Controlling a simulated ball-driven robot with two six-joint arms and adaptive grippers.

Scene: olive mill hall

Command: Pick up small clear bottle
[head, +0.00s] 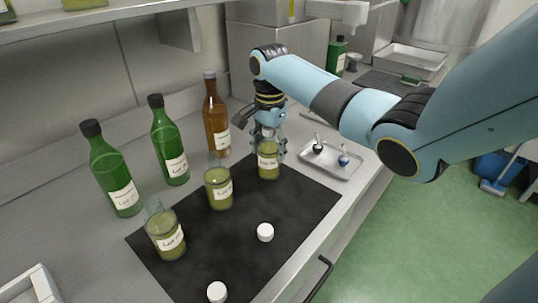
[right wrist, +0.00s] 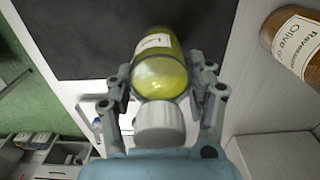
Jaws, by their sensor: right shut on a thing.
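A small clear bottle (head: 268,160) with yellow-green contents and a white label stands at the back of the dark mat (head: 285,205). My right gripper (head: 268,137) comes down over its top and is shut on it. In the right wrist view the bottle (right wrist: 160,72) sits between the two fingers (right wrist: 163,90), its neck end towards my palm. Two similar clear bottles stand on the mat, one in the middle (head: 219,188) and one at the front left (head: 165,236). My left gripper is out of view.
Two green bottles (head: 112,170) (head: 170,142) and a brown bottle (head: 216,115) stand left of the mat. White caps (head: 265,232) (head: 217,291) lie on the mat. A metal tray (head: 337,172) with small items is right of my gripper.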

